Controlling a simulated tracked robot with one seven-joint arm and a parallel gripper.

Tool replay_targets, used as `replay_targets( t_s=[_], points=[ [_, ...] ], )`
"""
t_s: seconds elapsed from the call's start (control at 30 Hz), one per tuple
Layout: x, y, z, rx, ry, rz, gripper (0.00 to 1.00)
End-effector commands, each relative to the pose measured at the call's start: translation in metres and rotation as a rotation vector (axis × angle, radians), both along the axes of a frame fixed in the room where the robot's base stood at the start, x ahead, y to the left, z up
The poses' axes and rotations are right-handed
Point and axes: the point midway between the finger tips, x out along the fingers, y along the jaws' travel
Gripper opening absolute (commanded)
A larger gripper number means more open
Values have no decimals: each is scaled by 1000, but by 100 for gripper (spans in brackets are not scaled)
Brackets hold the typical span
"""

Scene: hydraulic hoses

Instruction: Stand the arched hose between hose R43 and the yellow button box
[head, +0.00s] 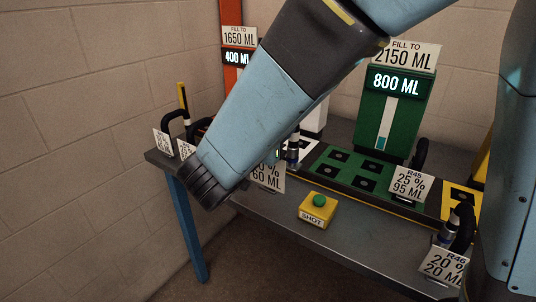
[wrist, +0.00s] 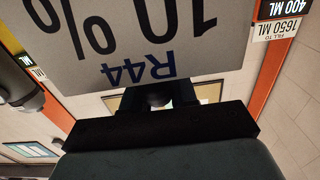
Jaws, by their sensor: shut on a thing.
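My gripper (wrist: 158,98) shows in the wrist view, shut on a dark piece that looks like part of the hose R44. A grey tag (wrist: 140,40) reading R44 and 10 % appears upside down close in front of the jaws; most of the hose is hidden. In the head view my arm hides the gripper. The yellow button box (head: 318,209), with a green button and SHOT label, stands on the table's front part. Just left of it is a tag (head: 268,178) ending in 60 ML, partly behind my arm. I cannot tell whether it is R43's.
Black arched hoses with tags R45 (head: 408,187) and R46 (head: 445,265) stand at right. More tagged hoses (head: 164,141) stand at the table's left end. A green 800 ML gauge (head: 391,115) and an orange 400 ML gauge (head: 229,75) rise behind. The grey tabletop (head: 367,237) right of the button box is bare.

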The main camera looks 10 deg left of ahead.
Motion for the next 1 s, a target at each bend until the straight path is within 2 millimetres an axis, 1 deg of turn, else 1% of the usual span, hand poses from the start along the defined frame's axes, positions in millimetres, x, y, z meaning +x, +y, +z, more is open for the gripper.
replay_targets(
  t_s=[0.03, 0.2, 0.5, 0.63, 0.87, 1.0],
  points=[
    [9, 5, -4, 0, -1, -2, 0],
    [36, 21, -19, -1, -1, -2, 0],
    [63, 36, -57, -2, 0, -2, 0],
    [70, 41, -67, 0, 0, -1, 0],
    [75, 44, -74, 0, 0, -1, 0],
    [77, 45, -90, -2, 1, 0, 0]
  ],
)
